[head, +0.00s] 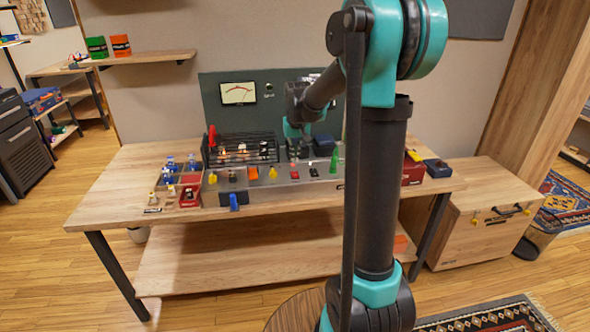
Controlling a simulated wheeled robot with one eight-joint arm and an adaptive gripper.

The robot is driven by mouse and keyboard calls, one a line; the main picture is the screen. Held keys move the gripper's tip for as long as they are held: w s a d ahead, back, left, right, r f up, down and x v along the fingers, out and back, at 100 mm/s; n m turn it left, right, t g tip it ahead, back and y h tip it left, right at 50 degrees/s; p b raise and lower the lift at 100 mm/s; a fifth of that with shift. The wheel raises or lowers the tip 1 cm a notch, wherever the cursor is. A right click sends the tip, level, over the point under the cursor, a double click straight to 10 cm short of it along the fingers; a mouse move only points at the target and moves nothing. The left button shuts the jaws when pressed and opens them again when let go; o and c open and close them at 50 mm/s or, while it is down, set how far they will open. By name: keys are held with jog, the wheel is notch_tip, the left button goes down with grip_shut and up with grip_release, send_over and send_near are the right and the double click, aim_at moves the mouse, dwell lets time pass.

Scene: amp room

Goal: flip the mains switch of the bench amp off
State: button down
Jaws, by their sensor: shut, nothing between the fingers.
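The bench amp, a long grey metal chassis (262,196), sits on the wooden workbench, with a dark green panel (220,93) holding a lit meter (238,93) standing behind it. Several small coloured parts stand along the chassis. I cannot single out the mains switch among them; it may be too small or hidden by my arm. My gripper (298,152) is shut and empty, pointing down over the right half of the amp, beside a dark blue block (323,146). I cannot tell whether its fingertips touch anything.
A wire cage (240,150) stands left of my gripper. A divided wooden tray (163,199) with small parts and a red bin (190,196) lies at the left. A red box (413,173) stands at the right.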

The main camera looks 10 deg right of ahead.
aim_at(295, 175)
jog(key=x, duration=0.2)
jog(key=s+x, duration=0.1)
jog(key=x, duration=0.1)
jog(key=shift+f, duration=0.15)
jog(key=shift+x, duration=0.8)
jog(key=shift+s, duration=0.25)
jog(key=shift+s+f, duration=0.15)
jog(key=shift+f, duration=0.2)
jog(key=shift+w+r, duration=0.3)
jog(key=shift+w, duration=0.5)
